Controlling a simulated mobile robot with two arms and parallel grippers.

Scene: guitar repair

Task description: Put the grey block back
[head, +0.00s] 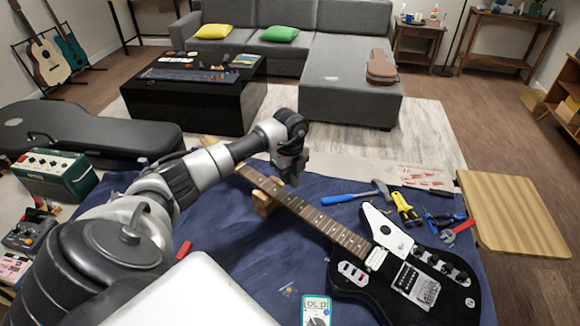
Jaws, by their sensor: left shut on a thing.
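My left gripper (289,174) is above the far end of the guitar neck, pointing down. It is shut on a small dark grey piece, which I take for the grey block; the fingers hide most of it, and its outline blends with them. No other grey block shows on the bench. The black electric guitar (455,298) lies on the blue cloth, its neck running up-left under the gripper. A wooden neck rest (264,203) stands under the neck. My right gripper is not in view.
On the blue cloth (240,265) lie a blue hammer (348,197), yellow-handled pliers (405,209), a red-handled tool (458,231) and a teal pedal (316,309). A wooden board (515,213) is at the right. A black guitar case (85,130) and green amplifier (55,175) are at the left.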

